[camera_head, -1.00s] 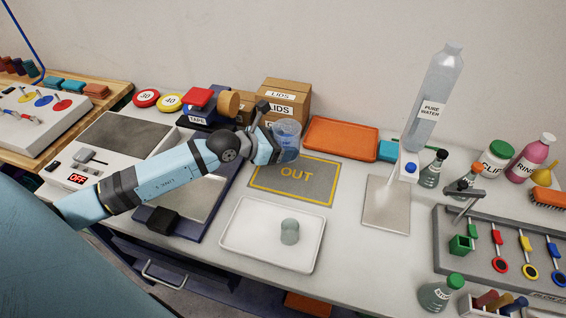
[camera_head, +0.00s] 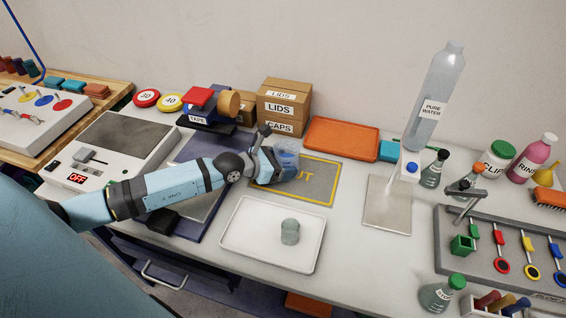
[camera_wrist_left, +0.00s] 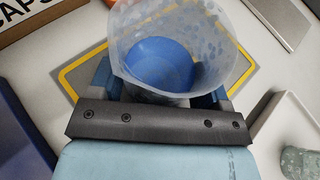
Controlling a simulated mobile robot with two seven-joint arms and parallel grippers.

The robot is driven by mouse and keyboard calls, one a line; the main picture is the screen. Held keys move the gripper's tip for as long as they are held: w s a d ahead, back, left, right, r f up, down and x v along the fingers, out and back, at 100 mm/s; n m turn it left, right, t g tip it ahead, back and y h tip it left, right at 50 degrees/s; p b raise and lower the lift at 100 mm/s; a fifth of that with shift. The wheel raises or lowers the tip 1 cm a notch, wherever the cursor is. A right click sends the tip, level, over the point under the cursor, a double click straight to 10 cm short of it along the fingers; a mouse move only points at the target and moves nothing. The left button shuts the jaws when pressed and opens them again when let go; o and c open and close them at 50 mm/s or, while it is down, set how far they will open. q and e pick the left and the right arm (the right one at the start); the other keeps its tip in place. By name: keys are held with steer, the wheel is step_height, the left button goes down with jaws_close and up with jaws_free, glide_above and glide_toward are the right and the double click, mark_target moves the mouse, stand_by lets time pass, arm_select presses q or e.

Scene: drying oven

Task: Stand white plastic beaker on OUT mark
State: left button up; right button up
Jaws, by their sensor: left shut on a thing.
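A translucent, bluish plastic beaker (camera_head: 286,160) is in my left gripper (camera_head: 277,170), over the left part of the grey OUT mark (camera_head: 318,182) with its yellow border. In the left wrist view the beaker (camera_wrist_left: 180,50) is seen from above, open and apparently empty, with a blue bottom inside. The left gripper (camera_wrist_left: 165,85) has its fingers on both sides of the beaker. Whether the beaker's base touches the mark (camera_wrist_left: 82,72) is hidden. The arm and beaker cover the first letters of OUT. My right gripper is not in view.
Boxes of lids and caps (camera_head: 284,105) and an orange tray (camera_head: 341,138) stand behind.

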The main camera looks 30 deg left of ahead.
arm_select(q)
steer(key=o, duration=1)
steer(key=shift+s+r, duration=0.1)
steer(key=shift+r, duration=0.05)
steer(key=v, duration=1.1)
steer(key=shift+s+a+r, duration=0.15)
steer(key=shift+s, duration=0.2)
